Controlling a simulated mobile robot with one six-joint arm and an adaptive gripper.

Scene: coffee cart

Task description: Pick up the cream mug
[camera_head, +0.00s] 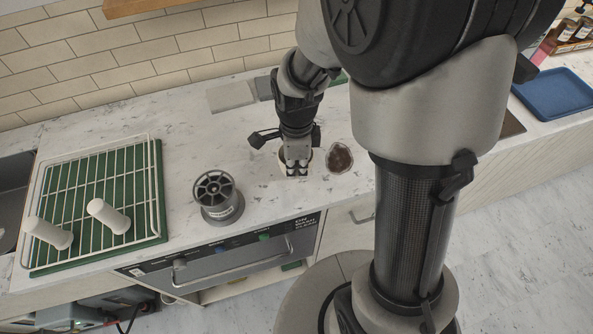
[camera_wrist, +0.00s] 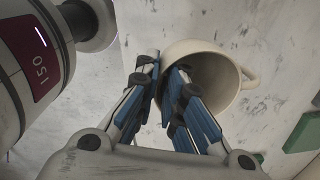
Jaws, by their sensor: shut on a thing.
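The cream mug (camera_wrist: 215,62) stands out in the wrist view, its open mouth facing the camera and its handle on the right. My gripper (camera_wrist: 167,75) is shut on the mug's left wall, with the right finger inside the mouth and the left finger outside. The finger pads hide part of the rim. In the camera_head view my gripper (camera_head: 297,170) points down over the white marbled counter, and the mug (camera_head: 281,158) is mostly hidden behind it. I cannot tell whether the mug touches the counter.
A grey spoked cylinder (camera_head: 218,192) stands left of my gripper. A dark brown round patch or item (camera_head: 340,158) is close on the right. A wire rack on a green mat (camera_head: 150,185) holds two white cylinders farther left. A blue tray (camera_head: 553,95) lies far right.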

